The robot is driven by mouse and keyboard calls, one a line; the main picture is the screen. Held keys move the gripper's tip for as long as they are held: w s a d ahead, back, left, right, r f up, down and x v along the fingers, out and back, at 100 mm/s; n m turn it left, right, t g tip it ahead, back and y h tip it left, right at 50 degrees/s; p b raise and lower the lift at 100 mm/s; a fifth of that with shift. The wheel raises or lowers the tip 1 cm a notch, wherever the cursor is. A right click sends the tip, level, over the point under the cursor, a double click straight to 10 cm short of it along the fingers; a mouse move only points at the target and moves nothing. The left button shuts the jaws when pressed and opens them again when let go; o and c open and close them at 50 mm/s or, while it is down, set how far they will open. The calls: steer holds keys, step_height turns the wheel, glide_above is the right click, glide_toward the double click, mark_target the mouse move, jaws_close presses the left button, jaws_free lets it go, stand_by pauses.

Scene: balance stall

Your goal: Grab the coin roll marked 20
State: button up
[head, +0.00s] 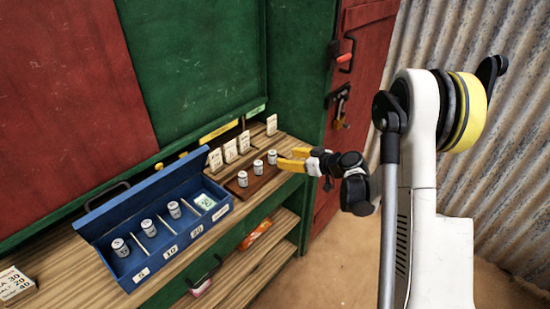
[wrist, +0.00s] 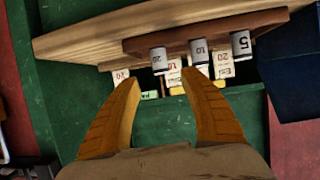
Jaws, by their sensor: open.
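The coin roll marked 20 (wrist: 159,60) is a small white and grey cylinder standing at one end of a brown board (wrist: 127,46). In the head view this roll (head: 272,157) is the one nearest my gripper (head: 280,158). The rolls marked 10 (wrist: 199,50) and 5 (wrist: 240,45) stand in line with it, apart from each other. In the wrist view my gripper (wrist: 160,78) is open, its yellow fingers pointing toward the 20 roll, which appears between and just beyond the fingertips. No contact is visible.
A blue cash box (head: 110,220) with several labelled compartments stands left of the board, holding rolls and a note (head: 204,201). White price cards (head: 230,151) stand behind the board. The green cabinet wall (head: 190,60) rises behind; the shelf edge (head: 275,190) is in front.

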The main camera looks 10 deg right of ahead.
mark_target(275, 156)
steer(key=b+x, duration=0.1)
steer(key=x, duration=0.3)
steer(key=b+x, duration=0.2)
steer(key=x, duration=0.2)
steer(key=shift+w+a+f, duration=0.2)
steer(key=shift+f, duration=0.15)
steer(key=shift+r, duration=0.1)
jaws_close()
